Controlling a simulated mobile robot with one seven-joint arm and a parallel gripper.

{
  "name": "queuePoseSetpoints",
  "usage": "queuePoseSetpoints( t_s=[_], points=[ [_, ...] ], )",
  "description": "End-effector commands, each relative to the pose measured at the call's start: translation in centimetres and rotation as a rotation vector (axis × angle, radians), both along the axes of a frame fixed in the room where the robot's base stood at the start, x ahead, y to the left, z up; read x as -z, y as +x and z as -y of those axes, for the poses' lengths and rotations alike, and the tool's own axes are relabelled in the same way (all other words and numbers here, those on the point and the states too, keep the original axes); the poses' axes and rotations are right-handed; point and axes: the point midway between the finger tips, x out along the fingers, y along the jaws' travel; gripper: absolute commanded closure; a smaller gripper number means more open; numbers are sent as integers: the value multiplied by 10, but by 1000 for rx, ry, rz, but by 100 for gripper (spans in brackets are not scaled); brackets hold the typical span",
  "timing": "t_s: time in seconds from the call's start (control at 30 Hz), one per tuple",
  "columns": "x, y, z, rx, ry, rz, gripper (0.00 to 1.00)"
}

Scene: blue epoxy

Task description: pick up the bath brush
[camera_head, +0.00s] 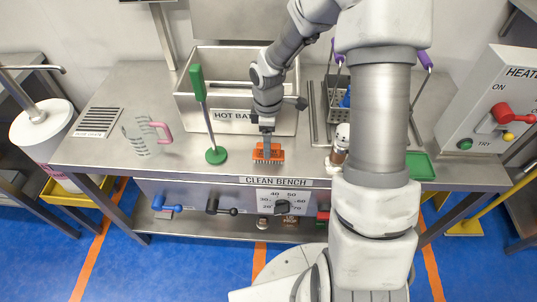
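An orange toothed or bristled piece (274,154), which looks like the bath brush, is at the front edge of the steel bench, above the "CLEAN BENCH" label. My gripper (267,130) is directly over it, pointing down. A grey strip runs from my gripper to the orange piece; I cannot tell whether it is the brush's handle or a finger. The fingertips are too small and covered to show whether they are open or shut, or whether they touch the brush.
The "HOT BATH" basin (190,107) stands behind my gripper. A green upright rod on a round base (215,156) is close on the left, and a clear jug with a pink handle (143,138) is further left. A white-and-brown bottle (340,145) is on the right.

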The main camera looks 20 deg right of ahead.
Motion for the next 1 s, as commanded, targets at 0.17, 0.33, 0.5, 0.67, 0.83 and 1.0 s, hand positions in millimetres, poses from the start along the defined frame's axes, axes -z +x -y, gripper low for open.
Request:
queuePoseSetpoints(
  t_s=[0.17,0.33,0.5,0.67,0.83,1.0],
  points=[
    [9,0,0,2,0,-1,22],
    [33,-1,1,-1,0,-4,22],
    [54,0,2,1,0,-1,22],
    [55,0,2,1,0,1,22],
    [54,0,2,1,0,1,42],
    [54,0,2,1,0,1,73]
  ],
)
